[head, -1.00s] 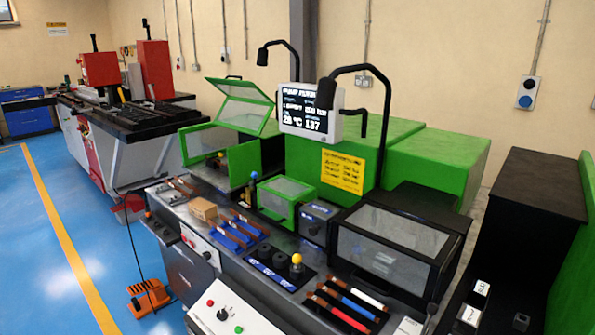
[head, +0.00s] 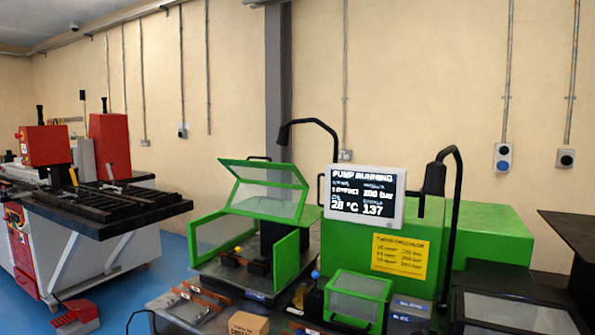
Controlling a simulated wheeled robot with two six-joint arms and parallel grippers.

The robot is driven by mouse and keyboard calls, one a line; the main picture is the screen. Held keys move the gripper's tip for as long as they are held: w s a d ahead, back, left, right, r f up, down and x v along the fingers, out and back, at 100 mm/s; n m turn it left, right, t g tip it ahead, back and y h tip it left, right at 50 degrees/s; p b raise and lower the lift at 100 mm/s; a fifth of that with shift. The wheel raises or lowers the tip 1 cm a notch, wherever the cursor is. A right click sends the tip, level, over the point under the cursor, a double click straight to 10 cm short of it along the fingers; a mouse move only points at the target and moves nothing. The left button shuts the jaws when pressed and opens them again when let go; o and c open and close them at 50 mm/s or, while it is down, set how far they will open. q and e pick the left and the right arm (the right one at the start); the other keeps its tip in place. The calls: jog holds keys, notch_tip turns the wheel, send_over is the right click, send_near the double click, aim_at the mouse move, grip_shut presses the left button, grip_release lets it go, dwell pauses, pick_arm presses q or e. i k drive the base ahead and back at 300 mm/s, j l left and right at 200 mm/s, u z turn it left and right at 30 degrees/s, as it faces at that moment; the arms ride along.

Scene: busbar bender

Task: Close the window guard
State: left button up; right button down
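The window guard (head: 266,194) is a green frame with clear panes on the bending machine in the middle of the head view. Its upper part is swung up and tilted, so the front opening below it is uncovered. A clear green-framed side panel (head: 222,236) stands at its left and a green panel (head: 286,262) at its right. Inside the opening is dark tooling (head: 258,266) with a yellow knob. Neither of my grippers shows in the view.
A screen (head: 365,196) reading "PUMP RUNNING" stands right of the guard. A smaller green guard box (head: 358,297), a cardboard-coloured block (head: 248,324) and copper bars (head: 188,300) are in front. Black curved lamp arms rise behind. A red and grey machine (head: 85,225) stands left.

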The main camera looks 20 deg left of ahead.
aim_at(270, 165)
jog(key=j+z, duration=0.2)
jog(key=j, duration=0.35)
jog(key=j+z, duration=0.2)
jog(key=j, duration=0.4)
jog(key=k+j+z, duration=0.2)
jog(key=j, duration=0.35)
jog(key=j+z, duration=0.2)
jog(key=j, duration=0.35)
jog(key=j+u, duration=0.2)
jog(key=j, duration=0.65)
jog(key=i, duration=0.05)
